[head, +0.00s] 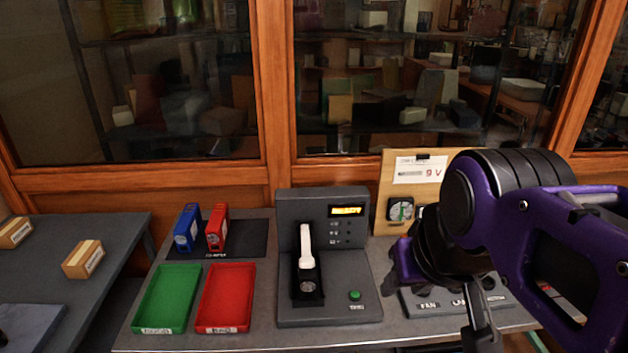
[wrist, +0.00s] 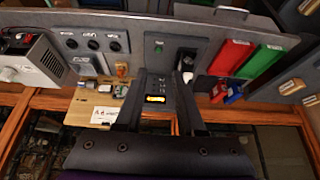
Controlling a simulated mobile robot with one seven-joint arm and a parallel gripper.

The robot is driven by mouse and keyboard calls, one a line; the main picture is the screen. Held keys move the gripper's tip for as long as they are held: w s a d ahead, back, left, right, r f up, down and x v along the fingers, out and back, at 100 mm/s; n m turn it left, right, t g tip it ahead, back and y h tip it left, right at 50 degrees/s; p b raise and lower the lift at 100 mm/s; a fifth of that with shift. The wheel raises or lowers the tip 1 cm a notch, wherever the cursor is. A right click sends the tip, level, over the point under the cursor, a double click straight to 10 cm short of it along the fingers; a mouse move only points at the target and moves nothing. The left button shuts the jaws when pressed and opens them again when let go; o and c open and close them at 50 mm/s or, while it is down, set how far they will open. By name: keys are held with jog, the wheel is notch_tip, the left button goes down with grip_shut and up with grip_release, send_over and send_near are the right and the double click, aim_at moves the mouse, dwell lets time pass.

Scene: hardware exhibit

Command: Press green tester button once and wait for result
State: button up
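The grey tester (head: 292,215) stands on the bench in the middle of the head view, with a lit yellow display (head: 347,211). Its green button (head: 355,295) is at the lower right of its sloped base. A white lever-like part (head: 306,247) stands over the tester's dark slot. My gripper (wrist: 160,78) has its two dark fingers apart, with nothing seen between them but the tester behind. In the head view it hangs right of the tester, apart from the button, partly hidden by my arm.
A green tray (head: 166,298) and a red tray (head: 227,298) lie left of the tester. Blue (head: 187,228) and red (head: 217,229) blocks stand behind them. A wooden board (head: 393,177) and a panel marked FAN (head: 427,305) are at the right. Glass cabinets rise behind.

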grip_shut()
dwell(1.4)
